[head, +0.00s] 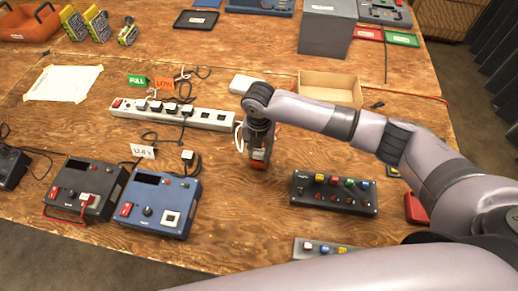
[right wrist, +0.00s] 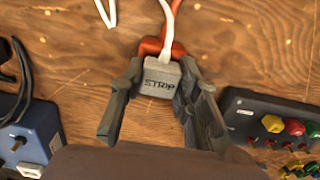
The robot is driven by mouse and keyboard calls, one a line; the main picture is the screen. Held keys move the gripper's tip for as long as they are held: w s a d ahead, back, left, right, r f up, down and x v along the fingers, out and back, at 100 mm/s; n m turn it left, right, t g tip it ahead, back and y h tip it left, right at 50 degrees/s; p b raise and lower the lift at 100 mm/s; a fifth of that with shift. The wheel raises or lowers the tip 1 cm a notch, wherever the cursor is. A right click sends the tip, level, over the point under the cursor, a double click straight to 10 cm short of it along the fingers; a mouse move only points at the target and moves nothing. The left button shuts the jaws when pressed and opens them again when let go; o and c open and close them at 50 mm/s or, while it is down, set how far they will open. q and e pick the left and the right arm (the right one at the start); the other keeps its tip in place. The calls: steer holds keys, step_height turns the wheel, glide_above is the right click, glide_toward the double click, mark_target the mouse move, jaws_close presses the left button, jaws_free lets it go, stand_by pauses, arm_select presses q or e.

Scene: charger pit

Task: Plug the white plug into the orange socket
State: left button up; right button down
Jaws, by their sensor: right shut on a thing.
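My right gripper (head: 258,163) points down over the bare wood in the middle of the table; it also shows in the right wrist view (right wrist: 157,72). It is shut on a pale plug (right wrist: 160,84) marked "STRIP", which sits between its fingers. A white cord (right wrist: 164,30) runs from the plug. An orange part (right wrist: 150,47) curves around the cord end behind the plug; I cannot tell whether it is a socket or a cable. The plug's prongs are hidden. My left gripper is not in view.
A white power strip (head: 215,119) with several dark plugs lies left of the gripper. A black box (head: 88,186) and a blue box (head: 160,200) stand at front left. A button panel (head: 333,193) stands right. An open cardboard tray (head: 330,88) lies behind.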

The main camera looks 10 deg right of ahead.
steer(key=shift+p, duration=0.3)
stand_by(0.5)
steer(key=shift+f, duration=0.15)
stand_by(0.7)
steer(key=c, duration=1.1)
jaws_free()
steer(key=shift+o, duration=0.3)
steer(key=shift+o, duration=1.1)
steer(key=shift+r+p, duration=3.7)
steer(key=shift+r, duration=0.05)
